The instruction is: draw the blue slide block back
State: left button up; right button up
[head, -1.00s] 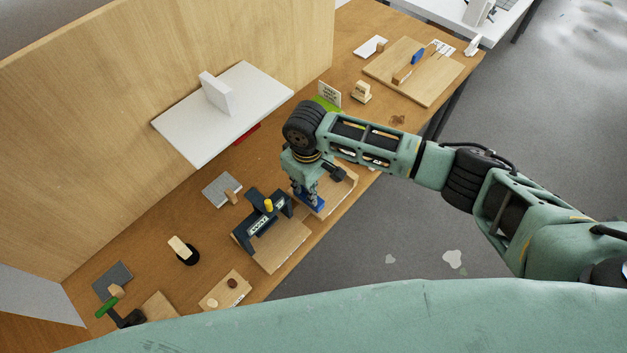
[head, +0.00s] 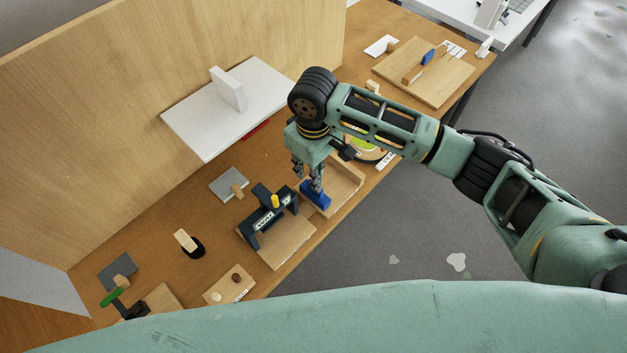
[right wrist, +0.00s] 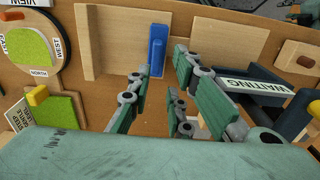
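The blue slide block (head: 316,197) sits at the left end of a shallow wooden tray (head: 350,185) near the table's front edge. In the right wrist view the blue block (right wrist: 157,48) is a narrow upright shape beside the wooden tray (right wrist: 110,45). My right gripper (head: 314,184) is just above the block in the head view. In the right wrist view my right gripper (right wrist: 165,90) has its fingers spread apart, and the block shows in the gap beyond them. I cannot tell whether they touch it. My left gripper is not in view.
A round compass-like board (right wrist: 32,48) lies on the tray's other side. A white shelf (head: 190,120) is behind. The table's front edge is close.

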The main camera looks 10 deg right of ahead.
jog(key=shift+r, duration=2.4)
jog(key=shift+f, duration=0.1)
